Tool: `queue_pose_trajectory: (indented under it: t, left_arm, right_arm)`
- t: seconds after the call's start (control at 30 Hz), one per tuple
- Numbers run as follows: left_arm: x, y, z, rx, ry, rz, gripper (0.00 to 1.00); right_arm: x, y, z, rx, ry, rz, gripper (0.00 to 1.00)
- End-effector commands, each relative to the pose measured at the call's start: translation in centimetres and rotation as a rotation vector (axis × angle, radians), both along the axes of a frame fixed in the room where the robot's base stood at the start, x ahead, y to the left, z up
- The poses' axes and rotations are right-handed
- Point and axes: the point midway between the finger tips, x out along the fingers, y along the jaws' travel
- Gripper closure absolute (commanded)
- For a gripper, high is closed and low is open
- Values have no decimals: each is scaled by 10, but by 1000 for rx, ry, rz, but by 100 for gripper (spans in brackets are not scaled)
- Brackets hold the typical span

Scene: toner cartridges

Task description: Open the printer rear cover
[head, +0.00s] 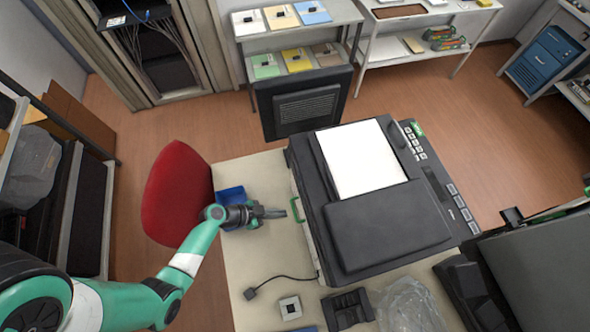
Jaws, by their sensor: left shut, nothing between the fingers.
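The black printer (385,230) stands on the cream table, with white paper on its top. A green handle (297,210) is on its left side, on what looks like the rear cover (305,232). The cover looks closed against the body, though I see it steeply from above. My left gripper (283,212) is shut and empty, pointing right, its tips just left of the green handle. I cannot tell whether they touch it. My right gripper is not in view.
A blue tray (231,192) sits behind my left wrist. A black cable (282,279), a small grey square part (290,307), a black holder (348,309) and a clear plastic bag (408,306) lie at the front. A red chair (177,193) stands left of the table (245,262).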

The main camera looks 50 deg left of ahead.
Motion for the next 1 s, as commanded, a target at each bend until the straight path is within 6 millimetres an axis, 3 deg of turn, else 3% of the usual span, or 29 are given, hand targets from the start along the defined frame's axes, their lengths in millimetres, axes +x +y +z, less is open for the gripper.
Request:
queue_pose_trajectory:
  t: [0.03, 0.23, 0.5, 1.0]
  left_arm:
    - [6, -3, -16, 4, -3, -5, 100]
    - [31, -14, -32, 2, -2, -5, 100]
    - [49, -20, -40, 0, -1, 0, 100]
    - [49, -27, -45, -5, -13, -2, 100]
  right_arm:
    - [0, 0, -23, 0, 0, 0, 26]
    - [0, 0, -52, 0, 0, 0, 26]
    - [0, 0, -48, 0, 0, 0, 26]
    - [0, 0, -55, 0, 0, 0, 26]
